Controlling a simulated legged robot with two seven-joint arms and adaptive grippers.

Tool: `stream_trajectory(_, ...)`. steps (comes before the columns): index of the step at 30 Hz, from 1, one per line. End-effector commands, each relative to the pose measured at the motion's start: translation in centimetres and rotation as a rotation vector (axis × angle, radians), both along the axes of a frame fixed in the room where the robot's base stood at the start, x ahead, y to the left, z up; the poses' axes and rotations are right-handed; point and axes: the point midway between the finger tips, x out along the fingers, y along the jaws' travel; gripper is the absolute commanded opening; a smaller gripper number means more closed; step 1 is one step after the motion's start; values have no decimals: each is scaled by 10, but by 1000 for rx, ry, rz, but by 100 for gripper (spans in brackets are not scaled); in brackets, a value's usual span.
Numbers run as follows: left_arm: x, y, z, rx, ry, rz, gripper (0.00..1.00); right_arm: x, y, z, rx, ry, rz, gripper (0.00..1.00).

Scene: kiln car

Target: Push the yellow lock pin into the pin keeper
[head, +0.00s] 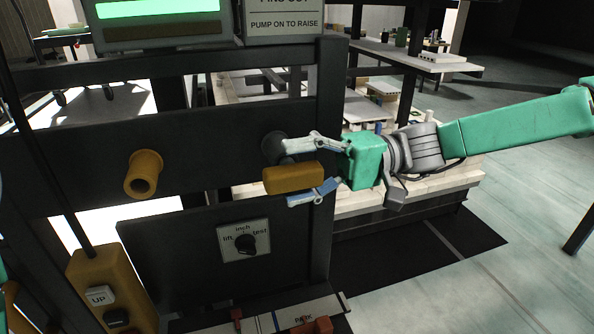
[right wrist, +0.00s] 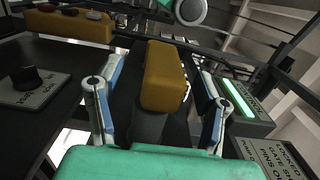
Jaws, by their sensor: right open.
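The yellow lock pin, a block-like handle (head: 293,178), sticks out from the dark panel beside a round dark fitting (head: 275,147). My right gripper (head: 316,170) reaches in from the right, its two fingers open above and below the handle. In the right wrist view the handle (right wrist: 164,75) lies between the open fingers (right wrist: 158,105), with gaps on both sides, so it looks ungripped. A yellow hollow tube (head: 144,175), possibly the pin keeper, stands out from the panel to the left. Whether the pin is seated cannot be told.
A yellow pendant (head: 103,290) with an UP button hangs at lower left. A rotary knob plate (head: 244,241) sits below the pin. A green-lit display (head: 156,9) and a sign (head: 283,18) are above. A loaded pale kiln car deck (head: 440,190) stands behind my right arm.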

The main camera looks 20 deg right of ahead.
Motion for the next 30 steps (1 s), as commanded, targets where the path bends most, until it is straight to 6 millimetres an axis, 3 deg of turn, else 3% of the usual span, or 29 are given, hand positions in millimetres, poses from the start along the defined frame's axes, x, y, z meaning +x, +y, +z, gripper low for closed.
stream_trajectory(30,0,0,7,0,0,0,60,3,-30,1,0,-1,-1,60)
